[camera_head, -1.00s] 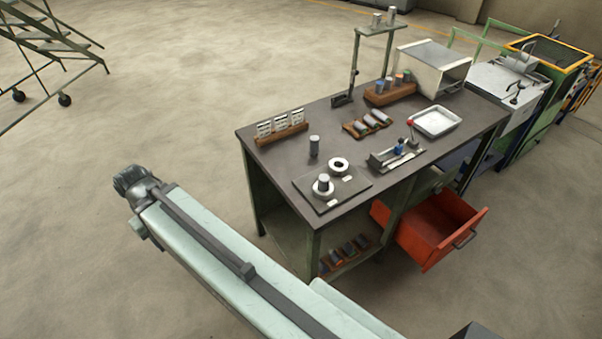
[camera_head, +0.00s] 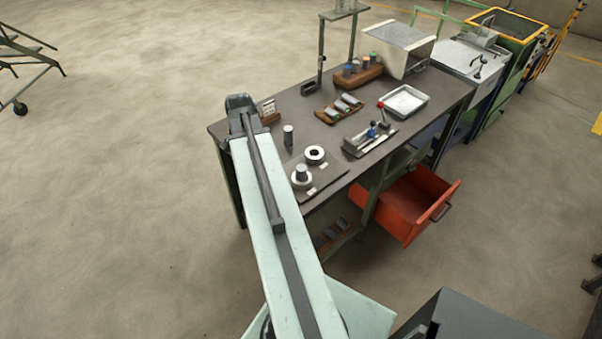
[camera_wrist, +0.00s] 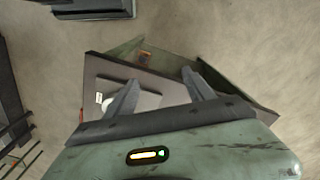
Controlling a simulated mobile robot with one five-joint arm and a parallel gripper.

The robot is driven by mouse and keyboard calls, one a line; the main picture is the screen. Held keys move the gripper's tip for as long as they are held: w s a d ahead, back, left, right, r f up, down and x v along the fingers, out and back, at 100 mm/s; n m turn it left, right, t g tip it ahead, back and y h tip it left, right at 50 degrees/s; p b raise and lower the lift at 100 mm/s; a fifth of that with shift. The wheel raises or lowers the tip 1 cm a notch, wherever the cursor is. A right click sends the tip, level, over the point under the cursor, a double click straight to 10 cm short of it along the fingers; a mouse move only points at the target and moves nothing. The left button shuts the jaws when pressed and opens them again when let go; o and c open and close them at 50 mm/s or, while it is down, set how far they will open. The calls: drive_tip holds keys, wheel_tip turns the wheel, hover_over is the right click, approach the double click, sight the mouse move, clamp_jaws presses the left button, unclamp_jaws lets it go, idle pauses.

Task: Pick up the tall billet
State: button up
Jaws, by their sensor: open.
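A grey cylindrical billet (camera_head: 288,135) stands upright on the dark workbench. Another grey billet (camera_head: 302,171) stands within a white ring on a dark plate (camera_head: 326,185) near the bench's front edge. I cannot tell for certain which is the tall billet. My gripper (camera_head: 238,103) is at the end of my arm, over the bench's left end, left of the upright billet and apart from it. In the wrist view my gripper (camera_wrist: 161,77) has its fingers spread with nothing between them. Part of the plate (camera_wrist: 145,99) shows beyond them; no billet is clear there.
The bench (camera_head: 322,138) also holds a second ring (camera_head: 315,154), a wooden tray of lying billets (camera_head: 339,107), a lever fixture (camera_head: 370,138), a white tray (camera_head: 403,101) and a white box (camera_head: 396,48). A red drawer (camera_head: 408,204) stands open. A post stand (camera_head: 321,60) rises behind.

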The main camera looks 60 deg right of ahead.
sight(301, 167)
drive_tip(key=s+d+m, duration=0.2)
drive_tip(key=s+d, duration=0.2)
drive_tip(key=s+d+m, duration=0.2)
drive_tip(key=s+d, duration=0.2)
drive_tip(key=s+d+m, duration=0.2)
drive_tip(key=s+d, duration=0.2)
drive_tip(key=shift+s+d+r+m, duration=0.1)
drive_tip(key=shift+d+r+m, duration=0.1)
drive_tip(key=shift+r+m, duration=0.15)
drive_tip(key=f+b, duration=0.7)
drive_tip(key=f, duration=0.1)
drive_tip(key=shift+w+d+b, duration=0.2)
drive_tip(key=shift+b, duration=0.2)
drive_tip(key=shift+r, duration=0.15)
clamp_jaws()
